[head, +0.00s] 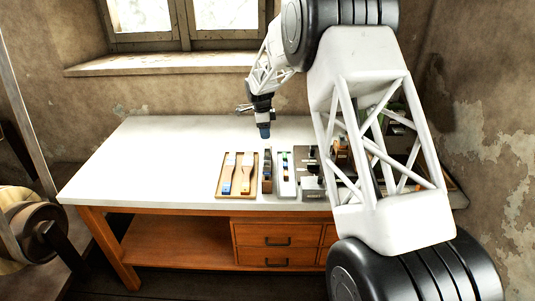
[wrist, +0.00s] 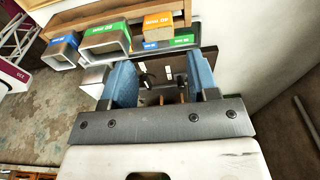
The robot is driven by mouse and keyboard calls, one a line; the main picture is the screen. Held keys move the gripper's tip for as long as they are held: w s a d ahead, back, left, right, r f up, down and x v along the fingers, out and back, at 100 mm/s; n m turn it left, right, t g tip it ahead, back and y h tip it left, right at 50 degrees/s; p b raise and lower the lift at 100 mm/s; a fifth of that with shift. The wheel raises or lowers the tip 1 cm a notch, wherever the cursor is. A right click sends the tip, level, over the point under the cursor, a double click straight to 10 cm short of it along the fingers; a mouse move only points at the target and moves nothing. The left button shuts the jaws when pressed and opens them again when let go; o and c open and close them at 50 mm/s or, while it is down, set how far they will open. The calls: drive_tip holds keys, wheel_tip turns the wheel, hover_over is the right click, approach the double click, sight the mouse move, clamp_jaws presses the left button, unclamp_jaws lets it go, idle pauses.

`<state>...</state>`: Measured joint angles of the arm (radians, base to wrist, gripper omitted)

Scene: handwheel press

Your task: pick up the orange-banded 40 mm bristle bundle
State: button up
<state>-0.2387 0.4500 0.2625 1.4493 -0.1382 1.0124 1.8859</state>
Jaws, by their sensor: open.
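An orange-banded piece (wrist: 158,24) shows at the top of the wrist view, among green- and blue-banded pieces by a wooden rack. Its label is upside down and too small to read surely. A tan face shows below its band. My gripper (wrist: 163,78) is open, with two blue finger pads apart and no bundle between them. The orange piece is beyond the fingertips in that view. In the head view my gripper (head: 264,131) hangs above the bench, behind the row of trays. I cannot pick out the orange band there.
A wooden tray with two brushes (head: 237,175) stands left of a narrow wooden rack (head: 267,183). A pale tray (head: 285,186) and a dark device (head: 308,180) stand to the right. My arm hides part of the bench's right side. The bench top (head: 150,165) is clear at left.

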drive_tip(key=shift+f, duration=0.1)
drive_tip(key=shift+d+f, duration=0.2)
drive_tip(key=shift+f, duration=1.05)
drive_tip(key=shift+s+d+f, duration=0.1)
drive_tip(key=shift+d+f, duration=0.05)
drive_tip(key=shift+f, duration=1.15)
drive_tip(key=shift+d+f, duration=0.1)
drive_tip(key=shift+f, duration=1.15)
drive_tip(key=c, duration=0.7)
drive_tip(key=shift+r, duration=0.15)
wheel_tip(320, 180, up, 10)
drive_tip(key=shift+f, duration=0.15)
